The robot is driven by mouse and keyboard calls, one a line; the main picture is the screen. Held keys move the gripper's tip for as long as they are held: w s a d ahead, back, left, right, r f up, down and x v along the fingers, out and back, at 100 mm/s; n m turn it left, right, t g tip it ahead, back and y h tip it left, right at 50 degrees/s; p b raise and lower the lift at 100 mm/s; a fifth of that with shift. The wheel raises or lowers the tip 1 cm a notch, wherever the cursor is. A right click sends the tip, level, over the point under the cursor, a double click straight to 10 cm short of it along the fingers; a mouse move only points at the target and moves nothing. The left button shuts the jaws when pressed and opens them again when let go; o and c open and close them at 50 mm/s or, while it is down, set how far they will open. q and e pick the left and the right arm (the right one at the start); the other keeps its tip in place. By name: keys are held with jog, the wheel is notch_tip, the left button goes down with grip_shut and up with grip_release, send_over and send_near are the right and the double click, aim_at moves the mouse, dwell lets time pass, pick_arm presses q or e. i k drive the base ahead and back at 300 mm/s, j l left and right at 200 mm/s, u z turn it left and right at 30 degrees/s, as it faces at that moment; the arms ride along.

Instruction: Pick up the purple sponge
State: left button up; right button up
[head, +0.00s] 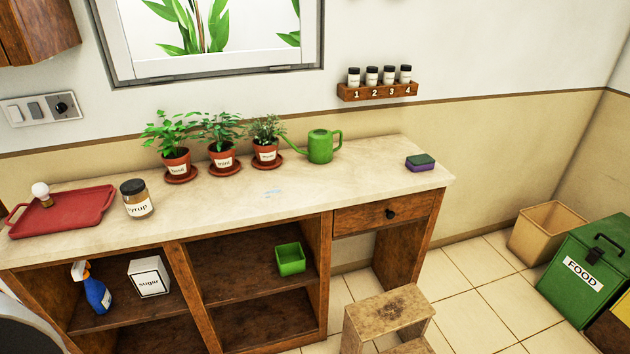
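The purple sponge (420,166) lies flat near the right end of the light countertop (330,188). It has a dark green top layer over a purple lower layer. Nothing touches it, and the counter around it is bare. Neither of my grippers shows in the head view.
A green watering can (320,146) and several potted plants stand along the counter's back. A syrup jar (137,199) and a red tray (62,211) are at the left. A wooden step stool (388,317) stands on the floor before the counter's right part. Bins (588,262) stand at right.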

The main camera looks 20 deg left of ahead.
aim_at(420, 163)
jog(key=u, duration=0.8)
jog(key=l+u, duration=0.95)
jog(key=k+l+u, duration=0.2)
jog(key=l, duration=0.2)
jog(key=k+l+u, duration=0.2)
jog(key=l, duration=0.2)
jog(key=i, duration=0.1)
